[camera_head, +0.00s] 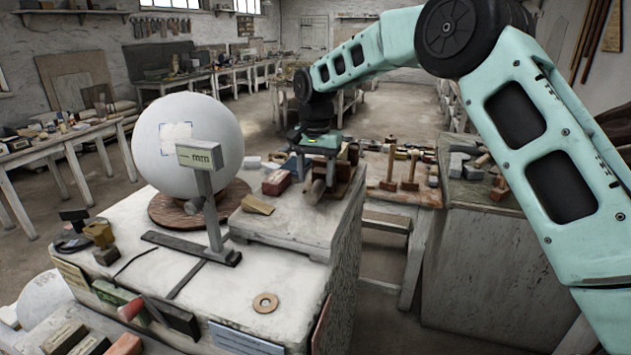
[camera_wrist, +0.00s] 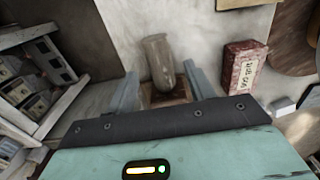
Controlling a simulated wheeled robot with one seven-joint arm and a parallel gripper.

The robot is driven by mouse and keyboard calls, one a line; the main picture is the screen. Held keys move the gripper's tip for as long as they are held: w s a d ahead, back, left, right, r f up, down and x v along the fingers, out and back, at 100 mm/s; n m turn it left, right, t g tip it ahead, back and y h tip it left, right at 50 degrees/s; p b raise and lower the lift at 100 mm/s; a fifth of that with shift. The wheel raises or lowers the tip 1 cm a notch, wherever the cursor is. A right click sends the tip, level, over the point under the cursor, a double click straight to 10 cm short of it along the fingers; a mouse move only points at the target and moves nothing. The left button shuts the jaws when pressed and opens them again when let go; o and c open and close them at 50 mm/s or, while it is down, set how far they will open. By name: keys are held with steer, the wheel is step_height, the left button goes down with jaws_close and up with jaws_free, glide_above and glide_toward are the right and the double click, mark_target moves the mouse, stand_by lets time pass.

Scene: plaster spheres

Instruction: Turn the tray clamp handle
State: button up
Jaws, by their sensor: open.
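A greyish, rounded upright piece (camera_wrist: 158,62), which looks like the tray clamp handle, rises from a brown wooden base (camera_wrist: 170,97) in the wrist view. My gripper (camera_wrist: 161,84) is open, with one finger on each side of this piece and visible gaps between. I cannot tell whether the fingers are level with it. In the head view my gripper (camera_head: 320,165) points down over the right back part of the white bench block (camera_head: 290,225). The handle there is small and partly hidden by my gripper.
A red labelled box (camera_wrist: 245,68) stands right of the handle; it also shows in the head view (camera_head: 276,182). A large white sphere (camera_head: 187,145) rests on a round brown board (camera_head: 165,210). A gauge stand (camera_head: 212,215) marked "mm" stands before it. A ring (camera_head: 265,303) lies in front.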

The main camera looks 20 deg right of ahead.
mark_target(316, 186)
steer(key=shift+f+p, duration=0.5)
steer(key=shift+f, duration=1.45)
steer(key=c, duration=1)
steer(key=shift+o, duration=0.2)
steer(key=shift+b, duration=0.6)
